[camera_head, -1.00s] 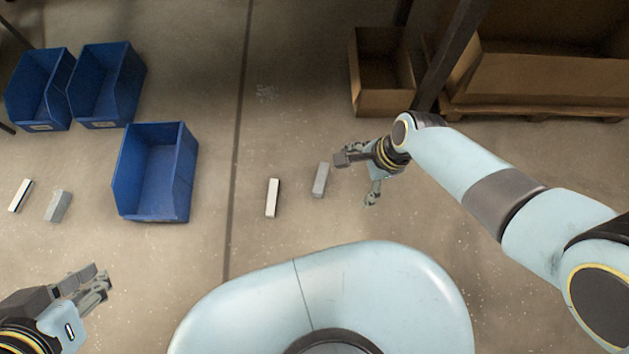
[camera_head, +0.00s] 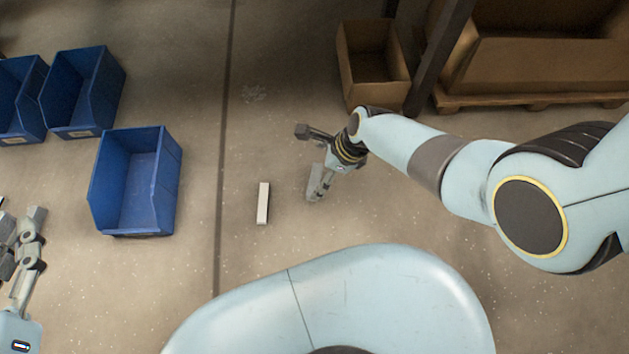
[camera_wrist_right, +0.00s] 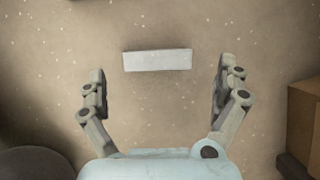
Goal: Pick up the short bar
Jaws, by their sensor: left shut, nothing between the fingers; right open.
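In the right wrist view, one pale bar (camera_wrist_right: 157,60) lies crosswise between the fingertips, apart from both. My right gripper (camera_head: 309,164) is open and empty; its spread fingers also show in the wrist view (camera_wrist_right: 160,88). My left gripper (camera_head: 24,234) is shut and empty at the left edge.
A blue bin (camera_head: 176,190) stands left of the white bar, with two more blue bins (camera_head: 83,133) behind it at the left. A cardboard box (camera_head: 376,92) stands behind my right gripper. Floor around the white bar is clear.

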